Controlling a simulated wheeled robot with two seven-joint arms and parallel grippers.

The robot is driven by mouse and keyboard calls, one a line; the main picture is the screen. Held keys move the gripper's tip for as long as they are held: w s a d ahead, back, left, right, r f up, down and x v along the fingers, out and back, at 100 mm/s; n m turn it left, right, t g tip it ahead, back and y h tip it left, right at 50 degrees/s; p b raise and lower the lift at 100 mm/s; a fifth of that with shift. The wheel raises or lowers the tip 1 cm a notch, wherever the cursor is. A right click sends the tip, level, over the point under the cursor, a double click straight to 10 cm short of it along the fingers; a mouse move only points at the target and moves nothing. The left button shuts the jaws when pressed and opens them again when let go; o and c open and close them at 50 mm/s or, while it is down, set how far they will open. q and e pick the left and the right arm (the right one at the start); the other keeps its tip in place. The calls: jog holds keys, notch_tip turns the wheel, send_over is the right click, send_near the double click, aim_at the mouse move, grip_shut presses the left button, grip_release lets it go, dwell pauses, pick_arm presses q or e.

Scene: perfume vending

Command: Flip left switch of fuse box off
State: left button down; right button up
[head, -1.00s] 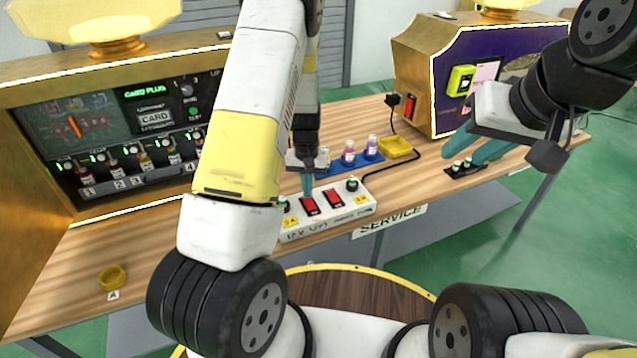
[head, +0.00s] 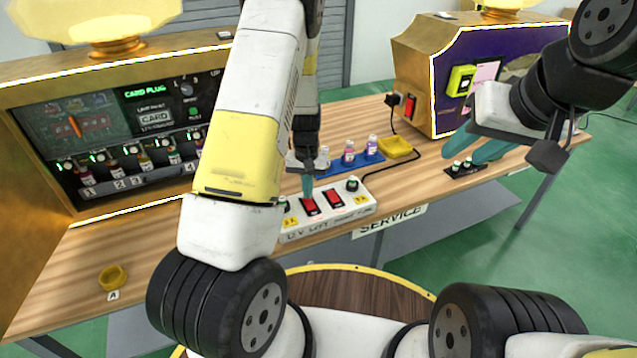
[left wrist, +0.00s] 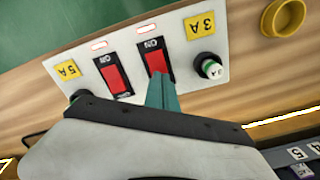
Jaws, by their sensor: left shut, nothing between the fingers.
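The white fuse box (head: 365,208) lies on the wooden counter and has two red rocker switches. The left switch (head: 311,208) is beside a yellow label marked 3A; it also shows in the left wrist view (left wrist: 157,60). The right switch (head: 333,197) is beside the 5A label (left wrist: 67,70). My left gripper (head: 308,188) is shut and empty, pointing down with its teal tips at the left switch. In the left wrist view its tips (left wrist: 163,84) overlap the lower edge of that switch; contact is hard to tell. My right gripper (head: 475,147) is open and empty at the right.
A blue tray (head: 325,169) with small bottles and a yellow holder (head: 396,147) stand behind the fuse box. A gold-framed vending machine (head: 40,220) is at the left. A black cable runs from the fuse box. A yellow ring (head: 113,278) lies at the front left.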

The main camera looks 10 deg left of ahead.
pick_arm(q)
jog(key=shift+f, duration=0.8)
jog(key=shift+r, duration=3.55)
notch_tip(320, 180, up, 10)
jog(key=t+h, duration=0.1)
send_over(310, 208)
jog(key=s+r+t+h, duration=0.1)
jog(key=s+r+t, duration=0.1)
jog(key=s+r, duration=0.6)
jog(key=s+d+r+m+t, duration=0.1)
jog(key=s+r+t, duration=0.2)
jog(key=s+r, duration=0.8)
jog(key=shift+s+r, duration=0.15)
jog(key=shift+s, duration=1.1)
